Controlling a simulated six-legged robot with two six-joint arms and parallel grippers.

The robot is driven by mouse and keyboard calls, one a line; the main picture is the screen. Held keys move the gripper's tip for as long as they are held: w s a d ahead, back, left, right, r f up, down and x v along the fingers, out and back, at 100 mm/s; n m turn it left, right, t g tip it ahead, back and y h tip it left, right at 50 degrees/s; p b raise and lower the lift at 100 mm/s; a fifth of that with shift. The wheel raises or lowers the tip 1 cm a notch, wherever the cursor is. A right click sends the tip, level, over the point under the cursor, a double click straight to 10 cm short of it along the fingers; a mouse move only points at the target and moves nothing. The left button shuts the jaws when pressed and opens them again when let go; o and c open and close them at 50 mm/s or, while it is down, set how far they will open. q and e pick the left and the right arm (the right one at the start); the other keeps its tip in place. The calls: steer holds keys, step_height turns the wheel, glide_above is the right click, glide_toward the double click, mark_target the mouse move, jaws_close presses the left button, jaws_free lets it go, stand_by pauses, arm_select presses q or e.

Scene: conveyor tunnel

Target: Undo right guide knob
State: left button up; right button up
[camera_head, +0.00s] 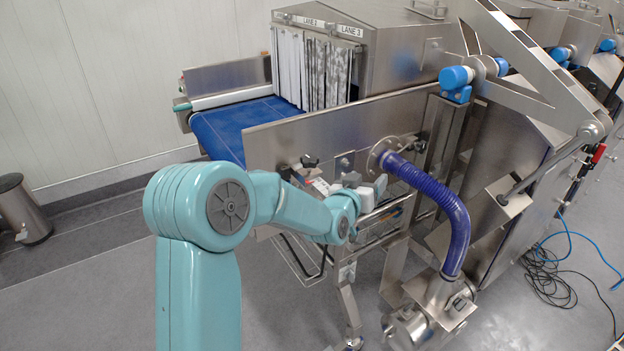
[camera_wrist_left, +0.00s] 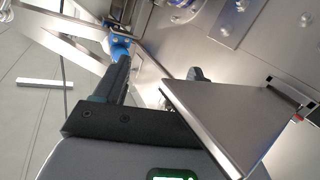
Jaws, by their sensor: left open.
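My left arm reaches from the left in the head view, with its left gripper (camera_head: 371,188) small beside the conveyor's side panel, near the blue hose's flange. Another dark knob-like part (camera_head: 418,146) sits right of the flange. I cannot tell for sure which is the right guide knob. In the left wrist view, one dark finger of the open left gripper (camera_wrist_left: 160,70) shows; a dark shape beyond the metal plate may be the other finger or a knob. No knob is clearly held. My right gripper is not in view.
A blue corrugated hose (camera_head: 447,205) curves down to a metal motor unit. The blue conveyor belt (camera_head: 235,122) runs into strip curtains. A metal plate (camera_wrist_left: 225,115) crosses close in the wrist view. Cables (camera_head: 545,275) lie on the floor at right. The left floor is mostly clear.

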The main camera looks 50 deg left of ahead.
arm_select(q)
steer(key=s+a+f+m+b, duration=0.15)
steer(key=s+b, duration=0.35)
steer(key=s, duration=0.5)
steer(key=n+y+b, duration=0.1)
steer(key=y+b, duration=0.2)
steer(key=y, duration=0.1)
glide_toward(313, 156)
steer(key=p+x, duration=0.1)
steer(key=x, duration=0.2)
steer(key=p+x, duration=0.1)
steer(key=x, duration=0.3)
steer(key=p+x, duration=0.2)
steer(key=x, duration=0.1)
steer(key=shift+a+f, duration=0.3)
steer(key=shift+a, duration=0.05)
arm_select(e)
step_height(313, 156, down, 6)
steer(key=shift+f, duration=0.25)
arm_select(q)
steer(key=c, duration=1)
